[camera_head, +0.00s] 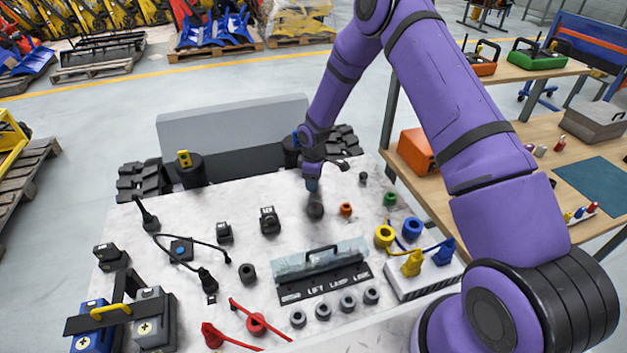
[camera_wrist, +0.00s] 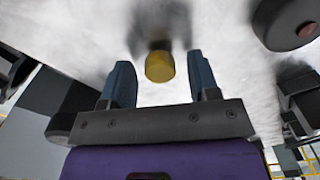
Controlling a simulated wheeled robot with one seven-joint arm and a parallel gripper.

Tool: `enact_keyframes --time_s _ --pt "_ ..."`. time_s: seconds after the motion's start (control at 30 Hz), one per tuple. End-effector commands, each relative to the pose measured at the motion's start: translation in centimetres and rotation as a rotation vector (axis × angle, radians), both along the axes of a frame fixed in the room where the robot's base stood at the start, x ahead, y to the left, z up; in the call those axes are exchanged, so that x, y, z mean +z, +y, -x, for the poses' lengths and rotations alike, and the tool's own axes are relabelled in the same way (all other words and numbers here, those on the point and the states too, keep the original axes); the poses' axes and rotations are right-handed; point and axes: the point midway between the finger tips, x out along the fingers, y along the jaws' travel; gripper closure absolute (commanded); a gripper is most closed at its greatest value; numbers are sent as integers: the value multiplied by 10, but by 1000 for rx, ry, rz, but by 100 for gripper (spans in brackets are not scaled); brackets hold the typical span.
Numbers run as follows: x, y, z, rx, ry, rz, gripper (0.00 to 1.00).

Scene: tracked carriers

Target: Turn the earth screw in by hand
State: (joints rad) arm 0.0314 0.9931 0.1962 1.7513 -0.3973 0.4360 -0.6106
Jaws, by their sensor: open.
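My gripper (camera_head: 312,184) points down over the pale carrier deck (camera_head: 130,225), at the deck's far side. In the wrist view its two blue fingers (camera_wrist: 161,82) are apart, with a clear gap between them. A round brass-coloured end (camera_wrist: 160,68) shows in that gap, on or in front of a blurred dark part; it looks like the earth screw, but I cannot tell for sure. No finger appears to touch it. In the head view a dark round knob (camera_head: 315,210) stands just below the fingertips. Its threads and how deep it sits are not visible.
Near the gripper are an orange ring (camera_head: 346,209), a green socket (camera_head: 390,199) and a black latch block (camera_head: 269,221). A yellow socket (camera_head: 385,235) and blue socket (camera_head: 412,228) lie right. A labelled black panel (camera_head: 325,284) and red-handled parts (camera_head: 256,323) occupy the front.

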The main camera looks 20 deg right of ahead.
Motion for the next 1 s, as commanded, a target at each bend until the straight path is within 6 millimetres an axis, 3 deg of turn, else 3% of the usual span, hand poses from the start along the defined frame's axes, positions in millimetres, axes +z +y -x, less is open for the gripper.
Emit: enact_keyframes --time_s 0.17,0.37,0.57,1.0 --pt "-1 0 0 -2 0 0 45" --pt "-1 0 0 -3 0 0 86" --pt "-1 1 0 -57 0 0 86" --pt "-1 1 0 -762 -1 0 86"
